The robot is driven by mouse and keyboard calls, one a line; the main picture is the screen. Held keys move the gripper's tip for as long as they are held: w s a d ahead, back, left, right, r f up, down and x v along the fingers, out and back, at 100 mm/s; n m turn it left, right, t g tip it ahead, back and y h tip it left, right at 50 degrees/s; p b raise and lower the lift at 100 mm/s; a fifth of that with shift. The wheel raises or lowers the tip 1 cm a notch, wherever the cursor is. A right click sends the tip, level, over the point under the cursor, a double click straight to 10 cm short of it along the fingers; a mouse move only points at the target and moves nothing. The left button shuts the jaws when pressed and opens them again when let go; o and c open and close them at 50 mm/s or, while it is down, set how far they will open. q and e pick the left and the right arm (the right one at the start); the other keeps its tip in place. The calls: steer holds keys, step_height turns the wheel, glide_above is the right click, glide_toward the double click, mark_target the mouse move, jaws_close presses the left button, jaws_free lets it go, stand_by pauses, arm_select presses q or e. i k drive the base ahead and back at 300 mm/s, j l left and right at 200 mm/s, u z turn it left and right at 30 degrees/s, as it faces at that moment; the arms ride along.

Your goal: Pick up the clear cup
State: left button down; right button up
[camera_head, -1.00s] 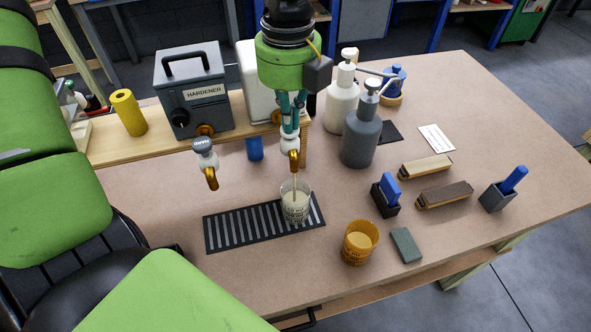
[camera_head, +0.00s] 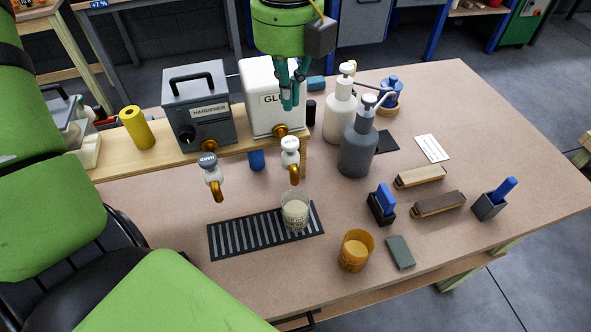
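The clear cup (camera_head: 295,211) stands upright on the right part of the striped drip grate (camera_head: 232,248), below the glue tap (camera_head: 291,160). It holds a cream-coloured liquid. My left gripper (camera_head: 291,106) hangs from above in front of the white glue box (camera_head: 258,118), higher than the tap and apart from the cup. Its teal fingers point down, close together, with nothing seen between them; whether they are fully shut is unclear. My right gripper is not in view.
An amber cup (camera_head: 356,250) and a grey-green block (camera_head: 400,252) stand right of the grate. The hardener box (camera_head: 200,115) with its tap (camera_head: 211,175) is at left. Pump bottles (camera_head: 358,150) stand behind right. Table space in front of the grate is clear.

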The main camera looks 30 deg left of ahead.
mark_target(294, 203)
steer(key=k+l, duration=1.55)
steer(key=k, duration=0.15)
